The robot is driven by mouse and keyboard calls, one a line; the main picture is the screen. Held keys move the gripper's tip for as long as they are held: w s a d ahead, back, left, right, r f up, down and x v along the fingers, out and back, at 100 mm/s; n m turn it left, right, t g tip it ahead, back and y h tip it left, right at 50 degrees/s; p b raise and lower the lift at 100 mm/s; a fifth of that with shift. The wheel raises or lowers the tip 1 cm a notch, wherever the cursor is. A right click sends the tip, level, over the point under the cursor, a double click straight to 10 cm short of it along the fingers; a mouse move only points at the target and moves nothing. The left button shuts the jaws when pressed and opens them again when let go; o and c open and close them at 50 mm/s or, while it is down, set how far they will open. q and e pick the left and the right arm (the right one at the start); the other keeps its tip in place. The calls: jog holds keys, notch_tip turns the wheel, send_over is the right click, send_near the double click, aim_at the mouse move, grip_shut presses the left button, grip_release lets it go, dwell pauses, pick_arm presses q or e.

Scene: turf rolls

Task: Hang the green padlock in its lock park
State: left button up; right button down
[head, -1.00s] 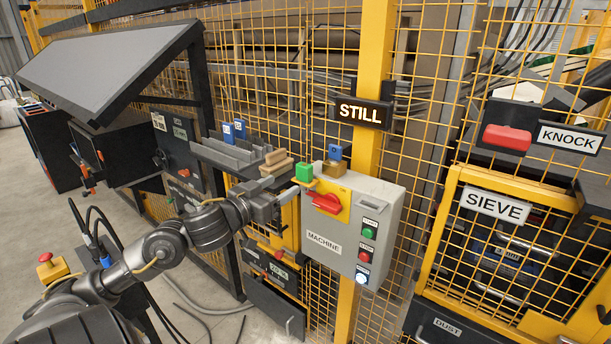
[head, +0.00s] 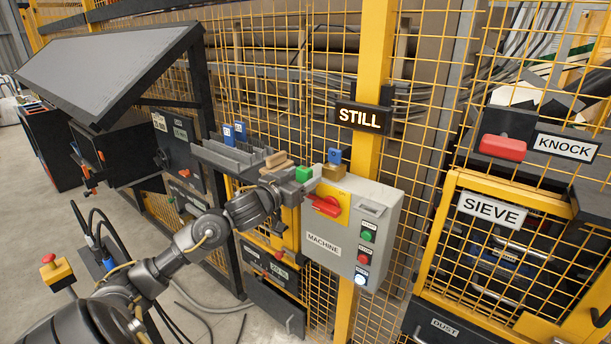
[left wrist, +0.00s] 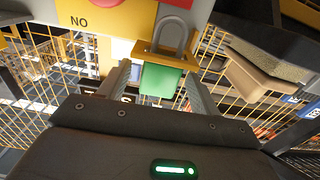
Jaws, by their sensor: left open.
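The green padlock (head: 304,174) is at the upper left corner of the grey machine box (head: 375,225), beside the red switch handle (head: 326,206). In the left wrist view its green body (left wrist: 162,79) shows between my fingers, and its grey shackle (left wrist: 172,38) passes by a yellow bracket (left wrist: 150,50). My left gripper (head: 296,184) is open, with one finger on each side of the padlock; I cannot tell whether they touch it. It shows from behind in the left wrist view (left wrist: 162,92). I cannot tell which fixture is the green padlock's park. My right gripper is not in view.
A brass-coloured block (head: 333,172) with a blue padlock (head: 334,155) is close to the right. A grey slotted rack (head: 228,157), more blue padlocks (head: 234,130) and wooden pieces (head: 276,161) are to the left. Yellow mesh fence stands behind.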

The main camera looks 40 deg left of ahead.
pick_arm(q)
jog(key=shift+w, duration=0.75)
jog(key=shift+s, duration=0.1)
jog(key=shift+c, duration=0.4)
jog(key=c, duration=1)
jog(key=shift+c, duration=0.2)
jog(key=shift+r, duration=0.1)
